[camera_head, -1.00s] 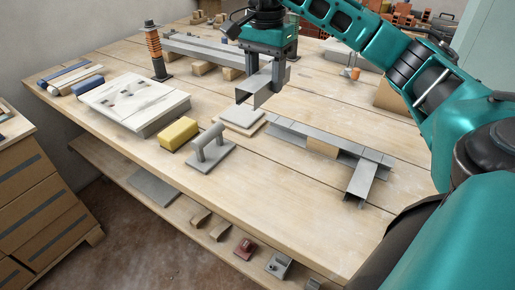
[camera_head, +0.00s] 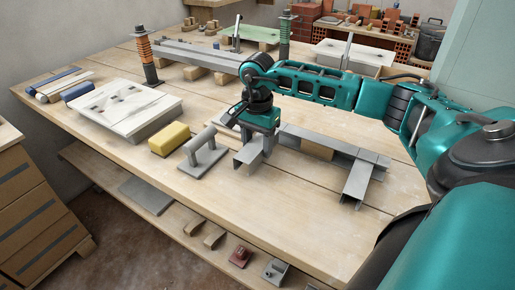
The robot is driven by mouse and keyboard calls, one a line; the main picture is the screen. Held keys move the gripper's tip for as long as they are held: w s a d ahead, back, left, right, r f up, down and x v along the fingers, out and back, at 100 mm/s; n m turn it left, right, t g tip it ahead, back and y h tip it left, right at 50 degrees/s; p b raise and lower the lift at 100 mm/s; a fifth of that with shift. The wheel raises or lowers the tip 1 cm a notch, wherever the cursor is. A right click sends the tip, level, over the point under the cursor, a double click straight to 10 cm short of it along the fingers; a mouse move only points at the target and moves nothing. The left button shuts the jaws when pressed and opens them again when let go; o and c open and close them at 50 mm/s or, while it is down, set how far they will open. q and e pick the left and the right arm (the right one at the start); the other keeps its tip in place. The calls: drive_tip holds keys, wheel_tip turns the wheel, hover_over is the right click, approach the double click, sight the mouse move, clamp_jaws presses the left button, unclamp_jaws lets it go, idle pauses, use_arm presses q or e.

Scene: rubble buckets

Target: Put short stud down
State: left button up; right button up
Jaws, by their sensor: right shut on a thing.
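The short stud (camera_head: 247,156) is a small grey metal channel in the middle of the head view. My right gripper (camera_head: 260,143) comes down over it from above and is shut on it. The stud is at or just above the tabletop, right of the grey trowel (camera_head: 203,152); I cannot tell whether it touches the wood. Part of it is hidden behind the fingers. A longer assembly of grey metal studs (camera_head: 335,146) lies just to its right, with one piece (camera_head: 356,183) pointing toward the front. My left gripper is not in view.
The wooden workbench (camera_head: 230,222) has free room in front. A yellow sponge (camera_head: 169,139) and a white board on a grey slab (camera_head: 122,107) are to the left. A pole with an orange spring (camera_head: 146,58) stands behind. Brick stacks (camera_head: 393,68) are at the back.

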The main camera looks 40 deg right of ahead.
sight(257, 143)
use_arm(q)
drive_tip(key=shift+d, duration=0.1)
use_arm(e)
drive_tip(key=shift+f, duration=0.9)
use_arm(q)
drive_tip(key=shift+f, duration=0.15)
use_arm(e)
drive_tip(key=shift+f, duration=0.1)
drive_tip(key=o, duration=1.1)
drive_tip(key=shift+r, duration=0.25)
use_arm(q)
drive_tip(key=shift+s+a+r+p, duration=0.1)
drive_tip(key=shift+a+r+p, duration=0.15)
drive_tip(key=shift+p, duration=0.3)
use_arm(e)
wheel_tip(257, 143, up, 12)
drive_tip(key=shift+f, duration=0.15)
drive_tip(key=shift+a, duration=0.1)
